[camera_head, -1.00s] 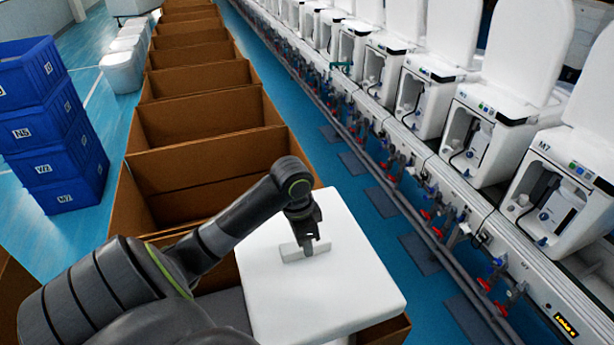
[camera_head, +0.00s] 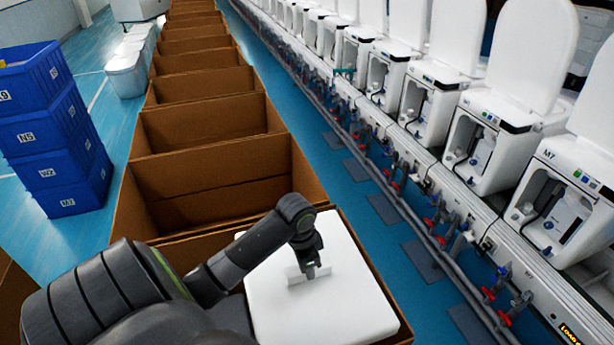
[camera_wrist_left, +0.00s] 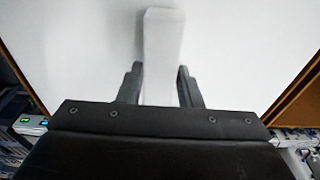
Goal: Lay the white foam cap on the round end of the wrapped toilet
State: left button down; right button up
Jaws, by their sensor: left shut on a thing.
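The white foam cap (camera_head: 325,300) is a wide flat slab with a raised rib on top, at the lower middle of the head view. My left gripper (camera_head: 309,270) is shut on that rib from above. In the left wrist view the rib stands between the two fingers (camera_wrist_left: 160,85), and the cap's white top (camera_wrist_left: 80,50) fills most of the picture. The cap lies within the walls of the nearest cardboard box (camera_head: 372,262), roughly level. The wrapped toilet cannot be made out; the cap and my arm cover most of that box. My right gripper is not in view.
A row of open cardboard boxes (camera_head: 205,165) runs away from me. Stacked blue crates (camera_head: 55,135) stand at the left. A line of white toilet units (camera_head: 490,130) with valves and pipes runs along the right. Blue floor (camera_head: 400,225) lies between.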

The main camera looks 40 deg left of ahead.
pick_arm(q)
notch_tip(320, 180, down, 30)
jog(key=b, duration=1.1)
jog(key=shift+f, duration=0.2)
dwell(0.5)
jog(key=shift+f, duration=0.35)
dwell(0.4)
jog(key=c, duration=0.9)
grip_release()
jog(key=r, duration=0.5)
jog(key=s+r, duration=0.1)
jog(key=r, duration=0.5)
jog(key=s+a+r, duration=0.1)
jog(key=r, duration=0.5)
jog(key=shift+r, duration=0.15)
